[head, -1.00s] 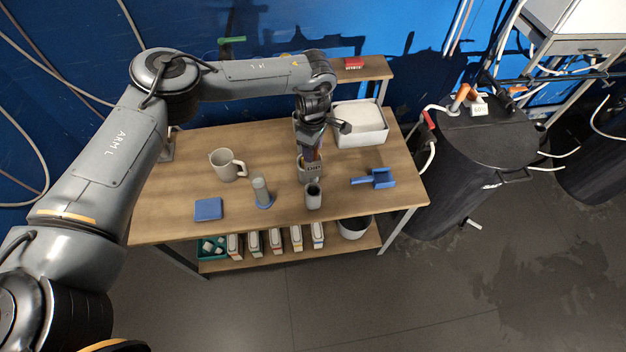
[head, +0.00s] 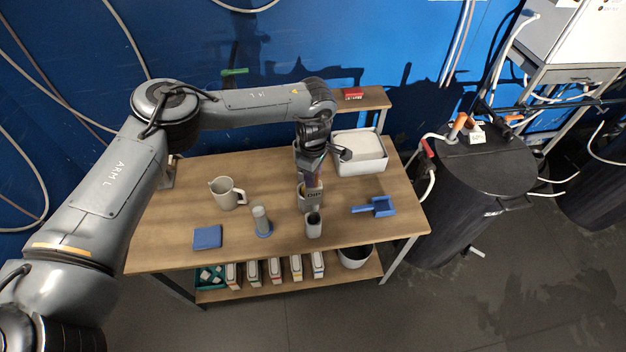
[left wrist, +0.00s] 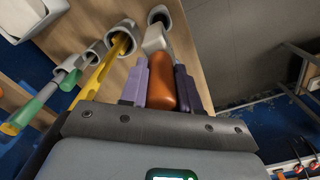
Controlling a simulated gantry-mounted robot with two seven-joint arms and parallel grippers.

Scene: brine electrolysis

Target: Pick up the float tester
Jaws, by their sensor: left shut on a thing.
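My left gripper (head: 312,178) points down over the table, just above the grey holder marked DIP (head: 311,201). In the left wrist view its purple-padded fingers (left wrist: 161,85) are shut on an orange-brown bulb with a pale grey end, which looks like the float tester (left wrist: 162,82). The lower end of the held thing is hard to make out in the head view. My right gripper is not in view.
A small grey cup (head: 313,228) stands in front of the holder. A beige jug (head: 228,194), grey cylinder (head: 261,216), blue pad (head: 207,237), blue cradle (head: 380,207) and white bin (head: 362,166) are around it. A black tank (head: 480,190) stands right of the table.

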